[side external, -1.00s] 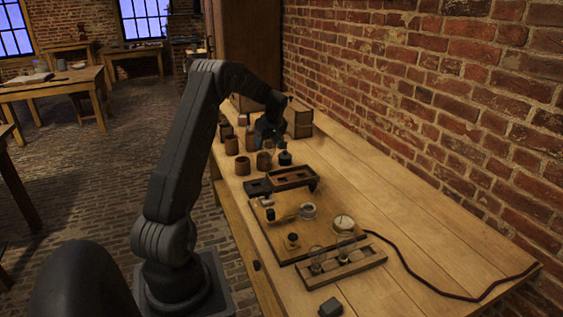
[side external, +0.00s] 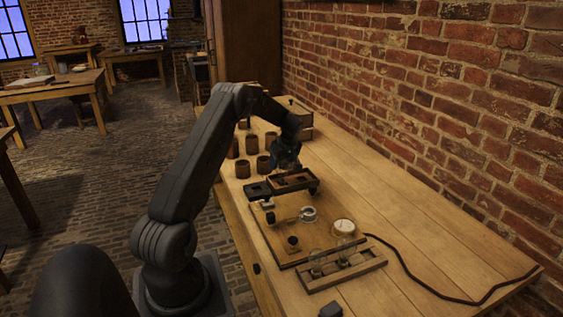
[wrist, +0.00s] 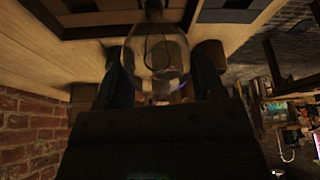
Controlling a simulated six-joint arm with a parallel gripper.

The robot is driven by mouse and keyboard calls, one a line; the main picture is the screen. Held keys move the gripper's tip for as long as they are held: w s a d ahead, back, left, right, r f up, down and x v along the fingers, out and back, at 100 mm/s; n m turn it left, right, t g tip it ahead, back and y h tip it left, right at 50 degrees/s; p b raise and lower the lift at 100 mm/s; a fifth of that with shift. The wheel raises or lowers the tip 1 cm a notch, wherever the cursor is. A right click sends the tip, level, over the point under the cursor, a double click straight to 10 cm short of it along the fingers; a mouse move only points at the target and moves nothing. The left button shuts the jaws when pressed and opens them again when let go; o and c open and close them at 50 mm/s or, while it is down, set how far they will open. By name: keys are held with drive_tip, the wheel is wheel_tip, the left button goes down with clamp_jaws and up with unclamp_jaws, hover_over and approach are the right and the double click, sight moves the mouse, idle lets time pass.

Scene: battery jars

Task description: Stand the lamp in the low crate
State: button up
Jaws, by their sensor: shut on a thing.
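My gripper (side external: 288,163) is low over a low dark wooden crate (side external: 299,186) in the side external view. In the wrist view my gripper (wrist: 161,76) is shut on the lamp (wrist: 156,43), a clear glass bulb with a thin loop inside, with one finger on each side. In the side view the lamp cannot be made out against the dark fingers. Wooden edges of a box show at the top of the wrist view, beyond the lamp. Whether the lamp touches the crate cannot be told.
A small dark block (side external: 257,190) is beside the crate. Several brown pots (side external: 243,168) stand behind it. In front are a board with fittings, a round white dial (side external: 344,227) and a light wooden rack (side external: 356,272) with glass pieces. The table's right side is clear except for a cable (side external: 400,257).

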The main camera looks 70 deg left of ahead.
drive_tip(key=shift+f, duration=0.15)
drive_tip(key=o, duration=1)
drive_tip(key=s+v, duration=0.1)
drive_tip(key=v, duration=1.1)
drive_tip(key=d+r+m+t, duration=0.1)
drive_tip(key=d+r+m, duration=0.25)
drive_tip(key=d, duration=0.45)
drive_tip(key=s+d+r+m+t+h, duration=0.1)
drive_tip(key=d+r+m, duration=0.1)
drive_tip(key=d+r, duration=0.35)
drive_tip(key=d+r+m+t, duration=0.1)
drive_tip(key=d+r+m, duration=0.2)
drive_tip(key=d, duration=0.6)
drive_tip(key=s+d+m+t+h, duration=0.1)
drive_tip(key=s+d+m, duration=0.3)
drive_tip(key=s+d, duration=0.2)
drive_tip(key=s+d+f+m+t+h, duration=0.1)
drive_tip(key=s+d+m, duration=0.3)
drive_tip(key=s+d, duration=0.2)
drive_tip(key=s+d+m+t+h, duration=0.1)
drive_tip(key=s+d+m, duration=0.3)
drive_tip(key=s+d, duration=0.2)
drive_tip(key=shift+s+d+f+h, duration=0.1)
drive_tip(key=shift+d+f+h, duration=0.1)
drive_tip(key=shift+d, duration=0.45)
drive_tip(key=shift+s+d+f+h, duration=0.1)
drive_tip(key=shift+d+f, duration=0.05)
drive_tip(key=shift+d, duration=0.5)
